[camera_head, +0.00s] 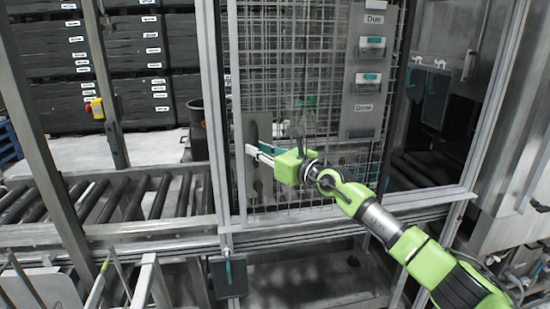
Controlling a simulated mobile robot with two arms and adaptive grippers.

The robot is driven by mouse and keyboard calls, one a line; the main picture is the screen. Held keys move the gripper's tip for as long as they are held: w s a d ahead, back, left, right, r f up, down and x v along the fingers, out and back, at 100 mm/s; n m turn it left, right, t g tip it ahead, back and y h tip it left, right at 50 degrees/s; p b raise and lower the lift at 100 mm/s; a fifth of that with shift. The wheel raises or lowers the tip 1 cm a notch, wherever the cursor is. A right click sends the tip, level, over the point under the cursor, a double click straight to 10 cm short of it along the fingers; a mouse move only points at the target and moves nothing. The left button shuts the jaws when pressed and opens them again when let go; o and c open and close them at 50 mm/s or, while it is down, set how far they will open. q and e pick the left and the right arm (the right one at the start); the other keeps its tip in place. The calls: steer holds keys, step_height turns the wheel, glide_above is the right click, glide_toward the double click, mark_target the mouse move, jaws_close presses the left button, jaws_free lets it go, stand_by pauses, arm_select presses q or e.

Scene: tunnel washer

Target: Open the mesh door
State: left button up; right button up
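The mesh door (300,75) is a tall metal grid panel in a grey frame, in the middle of the head view. It looks closed in its frame. A dark upright handle (252,133) is on a grey plate at its left edge. My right gripper (253,152), on a green arm from the lower right, is at the handle with its pale fingers pointing left. The fingers overlap the handle in the view. I cannot tell whether they touch or grip it. My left gripper is not in view.
A grey panel with labelled trays (368,75) is at the door's right side. A roller conveyor (120,198) runs at left, with stacked dark crates (55,55) behind. Metal posts (212,90) stand beside the door. A rail (320,225) runs below it.

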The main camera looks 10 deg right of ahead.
steer(key=v, duration=1)
steer(key=shift+s+d, duration=0.15)
steer(key=shift+s, duration=0.25)
steer(key=shift+f, duration=0.1)
